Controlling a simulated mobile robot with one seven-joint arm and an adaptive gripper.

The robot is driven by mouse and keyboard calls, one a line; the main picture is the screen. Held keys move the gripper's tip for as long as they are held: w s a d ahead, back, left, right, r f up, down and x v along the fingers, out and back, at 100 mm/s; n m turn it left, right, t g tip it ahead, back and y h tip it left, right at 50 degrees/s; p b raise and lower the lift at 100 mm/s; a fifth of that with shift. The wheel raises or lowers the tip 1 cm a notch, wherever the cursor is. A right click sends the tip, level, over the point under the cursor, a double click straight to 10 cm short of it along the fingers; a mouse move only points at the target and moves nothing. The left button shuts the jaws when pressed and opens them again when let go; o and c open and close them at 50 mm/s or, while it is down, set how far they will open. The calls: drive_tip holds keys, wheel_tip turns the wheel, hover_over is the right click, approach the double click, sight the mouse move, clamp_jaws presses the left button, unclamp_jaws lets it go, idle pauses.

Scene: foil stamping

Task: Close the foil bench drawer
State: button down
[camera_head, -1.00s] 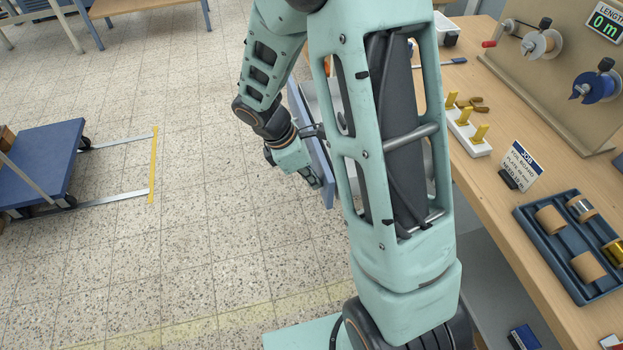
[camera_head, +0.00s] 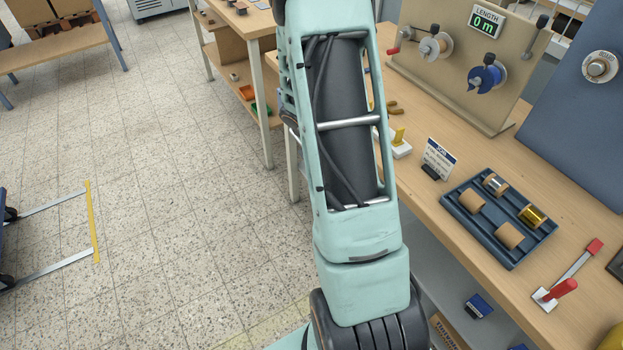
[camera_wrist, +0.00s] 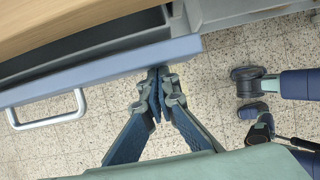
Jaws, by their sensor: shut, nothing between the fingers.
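The foil bench drawer shows in the wrist view as a long blue-grey front (camera_wrist: 100,70) with a pale bar handle (camera_wrist: 50,120) at left. It stands partly open, with a dark gap between the front and the wooden bench top (camera_wrist: 50,22). My gripper (camera_wrist: 158,74) is shut and empty, its fingertips at the drawer front's outer face near the right end, well right of the handle. I cannot tell whether they touch it. In the head view my arm hides the drawer and gripper; the bench top (camera_head: 478,150) runs along the right.
On the bench are a blue tray (camera_head: 447,204) of foil rolls, a job sign (camera_head: 438,158), a reel board (camera_head: 430,70) and a red-handled lever (camera_head: 562,289). Another wooden table (camera_head: 235,20) stands behind. The tiled floor (camera_head: 170,200) at left is open, with a yellow-ended rack part (camera_head: 92,220).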

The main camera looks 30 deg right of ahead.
drive_tip(key=d+p, duration=0.1)
drive_tip(key=d, duration=0.4)
drive_tip(key=shift+d, duration=0.25)
drive_tip(key=shift+d+r, duration=0.1)
drive_tip(key=shift+d, duration=0.2)
